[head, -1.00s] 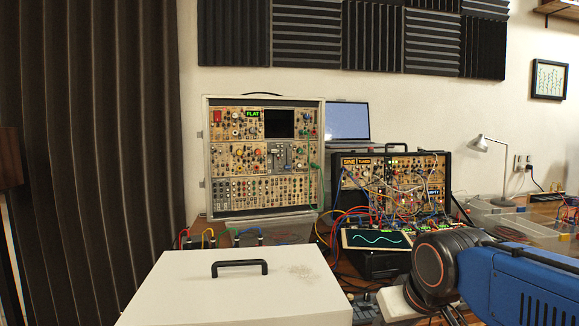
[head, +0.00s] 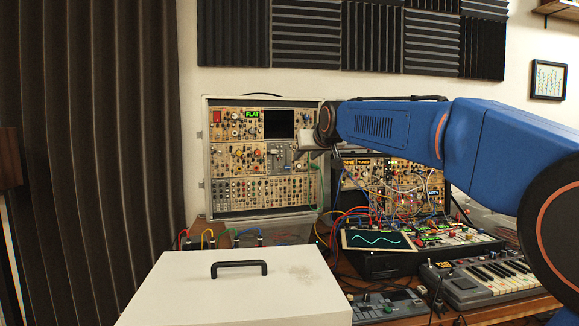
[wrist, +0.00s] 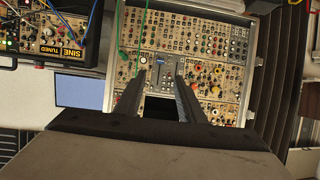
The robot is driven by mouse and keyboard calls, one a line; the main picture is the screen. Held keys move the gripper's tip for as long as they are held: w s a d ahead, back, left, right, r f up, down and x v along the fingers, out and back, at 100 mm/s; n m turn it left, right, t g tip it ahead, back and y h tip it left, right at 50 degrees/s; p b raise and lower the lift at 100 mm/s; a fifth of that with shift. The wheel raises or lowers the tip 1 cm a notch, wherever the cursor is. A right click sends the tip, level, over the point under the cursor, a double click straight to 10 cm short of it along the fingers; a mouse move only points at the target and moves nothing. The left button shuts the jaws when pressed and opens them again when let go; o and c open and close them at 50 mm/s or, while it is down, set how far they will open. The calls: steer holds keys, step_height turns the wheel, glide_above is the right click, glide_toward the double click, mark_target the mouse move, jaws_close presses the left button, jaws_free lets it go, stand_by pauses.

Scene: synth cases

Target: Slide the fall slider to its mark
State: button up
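A grey slider module (head: 281,156) sits in the middle row of the upright tan synth case (head: 263,208). It also shows in the wrist view as a grey panel (wrist: 161,68) between my fingers. The fall slider and its mark are too small to tell apart from the other controls. My gripper (wrist: 161,75) is open, its two dark fingers apart with nothing between them. In the head view my gripper (head: 301,148) is at the case's right side, beside the slider module and partly over it. Whether the fingertips touch the panel cannot be told.
A green cable (wrist: 121,40) runs beside the module. A second case (head: 440,170) with many patch cables stands to the right, a keyboard (head: 490,280) in front of it. A white box (head: 235,295) with a black handle is in the foreground.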

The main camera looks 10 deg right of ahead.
steer(key=w+r, duration=0.1)
steer(key=w, duration=0.1)
glide_toward(287, 166)
steer(key=x, duration=0.7)
steer(key=shift+w+d, duration=0.1)
steer(key=shift+w, duration=0.05)
jaws_close()
